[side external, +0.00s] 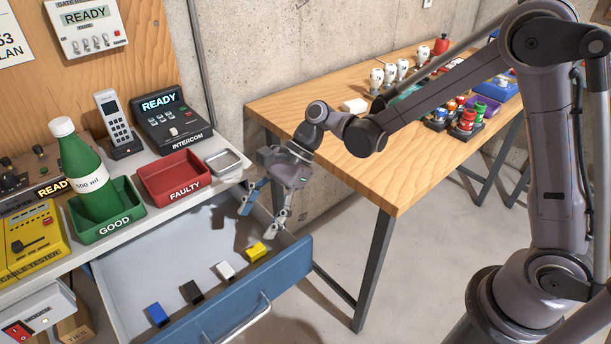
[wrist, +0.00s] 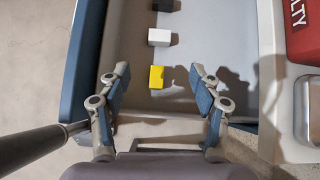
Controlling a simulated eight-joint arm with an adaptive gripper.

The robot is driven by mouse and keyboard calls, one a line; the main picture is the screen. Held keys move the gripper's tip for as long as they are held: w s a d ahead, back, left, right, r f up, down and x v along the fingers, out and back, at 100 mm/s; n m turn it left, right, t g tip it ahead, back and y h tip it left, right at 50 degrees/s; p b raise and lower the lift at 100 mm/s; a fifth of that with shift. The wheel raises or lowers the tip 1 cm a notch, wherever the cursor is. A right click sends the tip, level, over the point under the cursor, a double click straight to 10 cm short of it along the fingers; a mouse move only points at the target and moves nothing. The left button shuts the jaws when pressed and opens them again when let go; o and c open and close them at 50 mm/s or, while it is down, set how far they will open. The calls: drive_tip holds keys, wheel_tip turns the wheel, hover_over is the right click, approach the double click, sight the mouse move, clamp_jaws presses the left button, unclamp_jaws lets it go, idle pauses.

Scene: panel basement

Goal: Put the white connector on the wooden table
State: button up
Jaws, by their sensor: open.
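The white connector (side external: 225,271) lies in the open blue drawer, between a black connector (side external: 193,293) and a yellow connector (side external: 256,252). In the wrist view the white connector (wrist: 159,38) is beyond the yellow connector (wrist: 156,77). My gripper (side external: 260,229) is open and empty above the drawer's right end, nearest the yellow connector. In the wrist view its fingertips (wrist: 160,74) are spread on either side of the yellow connector's line. The wooden table (side external: 330,118) stands at the back right, with a bare front part.
A blue connector (side external: 158,315) lies at the row's left end. The drawer front (side external: 265,285) has a metal handle. A red FAULTY bin (side external: 175,178), a green GOOD bin (side external: 105,215) and a metal tray (side external: 228,163) sit above the drawer. White bulbs (side external: 390,75) and coloured items stand on the table's back.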

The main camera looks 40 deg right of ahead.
sight(225, 269)
drive_tip(key=shift+a+f+m, duration=0.3)
drive_tip(key=shift+a+f, duration=0.2)
drive_tip(key=shift+a, duration=0.05)
drive_tip(key=x, duration=1)
drive_tip(key=shift+a, duration=0.45)
drive_tip(key=c, duration=1)
drive_tip(key=shift+r, duration=0.2)
